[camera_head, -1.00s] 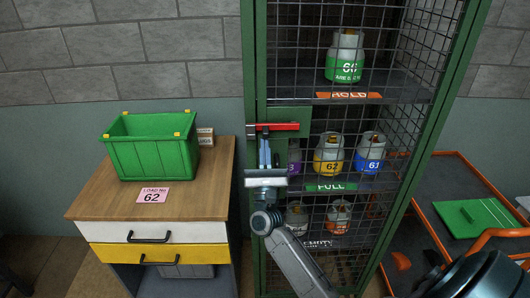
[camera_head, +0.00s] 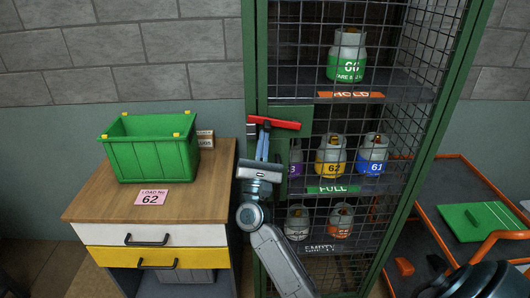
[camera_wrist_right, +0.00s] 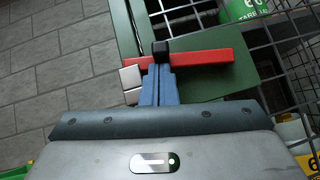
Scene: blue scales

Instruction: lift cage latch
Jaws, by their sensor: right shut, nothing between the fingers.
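The red latch bar (camera_head: 278,122) lies across the green latch plate (camera_head: 302,145) at the left edge of the cage door. It tilts slightly down to the right in the head view. In the right wrist view the red bar (camera_wrist_right: 200,59) has a black block near its middle and a grey catch at its left. My right gripper (camera_head: 264,138) is shut and empty, its blue fingers just below and against or very near the bar. The fingertips show in the wrist view (camera_wrist_right: 158,68); exact contact cannot be told. My left gripper is not in view.
The green cage (camera_head: 257,60) holds several numbered gas cylinders on shelves marked HOLD, FULL and EMPTY. Left of it a wooden-topped cabinet (camera_head: 100,206) carries a green crate (camera_head: 150,158) and a pink card (camera_head: 151,198). An orange-framed trolley (camera_head: 450,215) stands at the right.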

